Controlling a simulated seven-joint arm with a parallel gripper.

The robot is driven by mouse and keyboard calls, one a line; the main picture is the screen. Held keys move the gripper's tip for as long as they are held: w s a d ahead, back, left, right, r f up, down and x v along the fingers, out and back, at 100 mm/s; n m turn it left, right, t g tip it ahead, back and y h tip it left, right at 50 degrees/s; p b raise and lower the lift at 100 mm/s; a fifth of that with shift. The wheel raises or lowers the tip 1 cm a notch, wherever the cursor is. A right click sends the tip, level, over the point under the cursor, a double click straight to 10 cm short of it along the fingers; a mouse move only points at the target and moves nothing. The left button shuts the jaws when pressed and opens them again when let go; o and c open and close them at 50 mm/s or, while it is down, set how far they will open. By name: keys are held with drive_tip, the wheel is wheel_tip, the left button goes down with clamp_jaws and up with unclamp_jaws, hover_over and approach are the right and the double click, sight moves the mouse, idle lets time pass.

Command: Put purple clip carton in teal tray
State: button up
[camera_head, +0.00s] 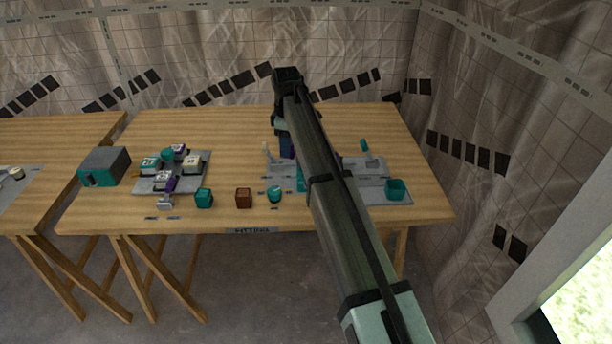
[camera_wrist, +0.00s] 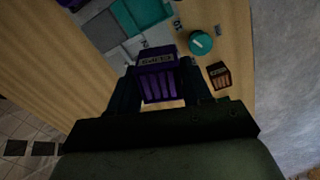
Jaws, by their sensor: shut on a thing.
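The purple clip carton (camera_wrist: 158,82) is between the two fingers of my gripper (camera_wrist: 157,88) in the wrist view, with a pale label band near its top edge. My gripper is shut on it. In the head view my gripper (camera_head: 286,148) points down over the middle of the table, and only a sliver of purple shows beside my arm. A flat teal area (camera_wrist: 142,13), which looks like the teal tray, lies beside grey panels ahead of the carton in the wrist view. In the head view a teal patch (camera_head: 301,181) there is partly hidden by my arm.
A round teal jar (camera_head: 275,193) and a brown box (camera_head: 243,198) stand near the front edge, with a teal box (camera_head: 204,198) to their left. A grey board (camera_head: 190,184) with several items lies left. The table's back is clear.

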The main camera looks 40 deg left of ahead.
drive_tip(key=w+d+r, duration=0.2)
drive_tip(key=w+d, duration=0.2)
drive_tip(key=w, duration=0.1)
drive_tip(key=shift+s+f+n, duration=0.2)
drive_tip(key=shift+f+n, duration=0.35)
drive_tip(key=shift+f, duration=1.15)
drive_tip(key=shift+s+f+n, duration=0.15)
drive_tip(key=shift+f+n, duration=0.45)
drive_tip(key=shift+f, duration=1.15)
drive_tip(key=shift+s+f+n, duration=0.2)
drive_tip(key=shift+f+n, duration=0.35)
drive_tip(key=shift+f, duration=1.15)
drive_tip(key=shift+f, duration=0.1)
drive_tip(key=o, duration=0.8)
wheel_tip(320, 180, up, 12)
drive_tip(key=shift+r, duration=0.1)
